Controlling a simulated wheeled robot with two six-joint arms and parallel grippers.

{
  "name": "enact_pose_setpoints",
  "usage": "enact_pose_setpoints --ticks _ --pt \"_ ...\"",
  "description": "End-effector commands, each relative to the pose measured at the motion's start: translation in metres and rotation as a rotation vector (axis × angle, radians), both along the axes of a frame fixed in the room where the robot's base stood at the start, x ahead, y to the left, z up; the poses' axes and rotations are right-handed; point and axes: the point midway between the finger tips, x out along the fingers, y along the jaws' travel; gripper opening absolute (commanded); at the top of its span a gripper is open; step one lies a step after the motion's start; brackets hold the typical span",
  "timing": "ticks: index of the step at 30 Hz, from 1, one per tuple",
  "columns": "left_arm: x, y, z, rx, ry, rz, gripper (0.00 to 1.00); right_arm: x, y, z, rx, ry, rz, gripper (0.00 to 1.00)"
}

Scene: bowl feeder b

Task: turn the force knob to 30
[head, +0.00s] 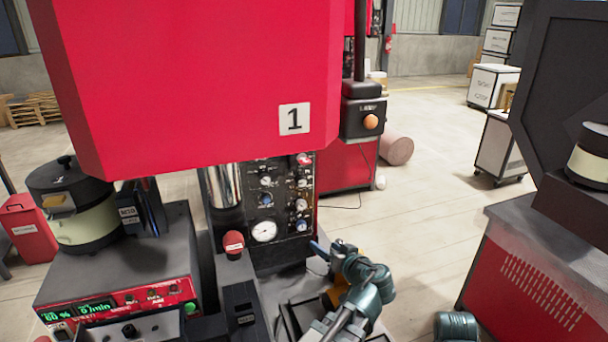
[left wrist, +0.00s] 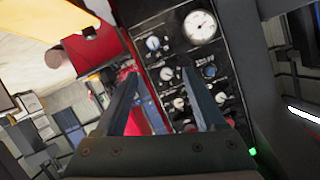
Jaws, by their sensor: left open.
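A black control panel (head: 283,190) with several small knobs and a round white gauge (head: 264,231) is on the front of the red machine. The labels are too small to read, so I cannot tell which knob is the force knob. My left gripper (head: 325,250) is beside the panel's lower right, apart from it. In the left wrist view the open, empty fingers (left wrist: 158,73) point toward the panel. One knob (left wrist: 166,74) shows between the fingertips, another (left wrist: 153,43) lies beyond them, and the gauge (left wrist: 200,27) is at the upper right. My right gripper is not seen.
The red machine housing (head: 200,80) overhangs the panel. A red button (head: 233,241) on a post stands left of the gauge. A bowl feeder (head: 75,205) and its controller (head: 120,301) are at the left. Open floor (head: 430,190) is to the right.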

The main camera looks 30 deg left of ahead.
Motion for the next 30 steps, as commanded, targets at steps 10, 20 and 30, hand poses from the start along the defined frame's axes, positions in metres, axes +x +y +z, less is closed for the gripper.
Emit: enact_pose_setpoints --ticks 10,20,30 --pt "0.027 0.031 0.093 0.152 -0.338 -0.035 0.72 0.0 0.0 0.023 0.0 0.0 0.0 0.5" --pt "0.038 0.043 0.095 0.158 -0.351 -0.037 0.72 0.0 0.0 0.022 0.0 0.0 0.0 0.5" --pt "0.082 0.096 0.095 0.158 -0.349 -0.035 0.72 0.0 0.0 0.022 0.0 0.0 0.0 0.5"
